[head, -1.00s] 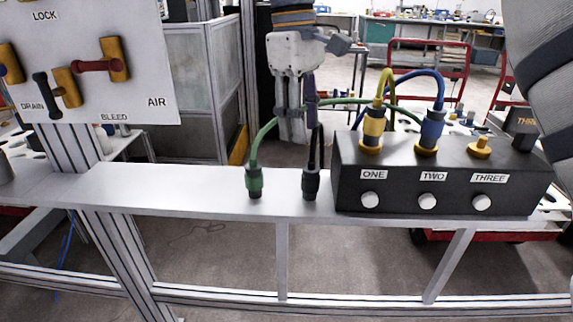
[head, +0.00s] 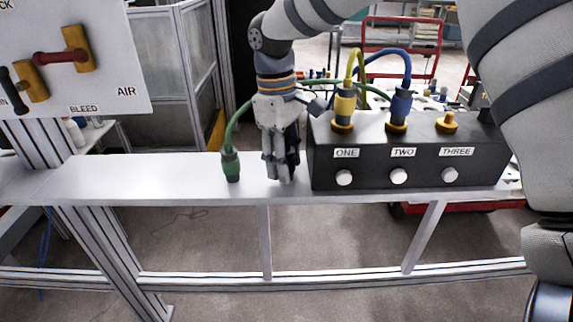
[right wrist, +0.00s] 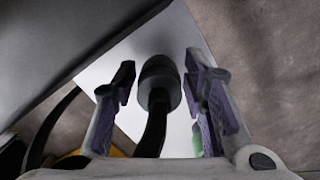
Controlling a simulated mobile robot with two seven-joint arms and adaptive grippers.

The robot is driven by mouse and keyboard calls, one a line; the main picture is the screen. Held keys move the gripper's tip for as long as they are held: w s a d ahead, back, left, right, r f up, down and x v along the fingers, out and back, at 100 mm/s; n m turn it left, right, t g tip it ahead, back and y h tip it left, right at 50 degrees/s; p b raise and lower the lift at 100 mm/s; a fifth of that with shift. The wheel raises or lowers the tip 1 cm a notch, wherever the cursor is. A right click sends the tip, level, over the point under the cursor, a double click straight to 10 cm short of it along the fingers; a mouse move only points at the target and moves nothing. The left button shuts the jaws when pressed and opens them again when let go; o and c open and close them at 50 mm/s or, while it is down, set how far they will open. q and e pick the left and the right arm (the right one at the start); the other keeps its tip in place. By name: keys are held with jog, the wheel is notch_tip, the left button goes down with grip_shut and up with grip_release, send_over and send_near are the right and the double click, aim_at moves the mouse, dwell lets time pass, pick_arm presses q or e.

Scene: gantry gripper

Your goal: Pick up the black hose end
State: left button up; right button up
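The black hose end (right wrist: 160,82) stands in the right wrist view between the two purple-padded fingers, its black hose running back toward the palm. My right gripper (right wrist: 160,92) is open around it, with a narrow gap visible on each side. In the head view my right gripper (head: 281,178) points down just above the grey shelf (head: 130,178), left of the black box, and hides nearly all of the black hose end. My left gripper is not in view.
A green hose end (head: 231,166) stands on the shelf just left of my right gripper. A black box (head: 410,165) with yellow and blue plugs stands close on the right. The shelf's left part is clear.

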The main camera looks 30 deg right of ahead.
jog(key=c, duration=0.8)
jog(key=shift+c, duration=0.2)
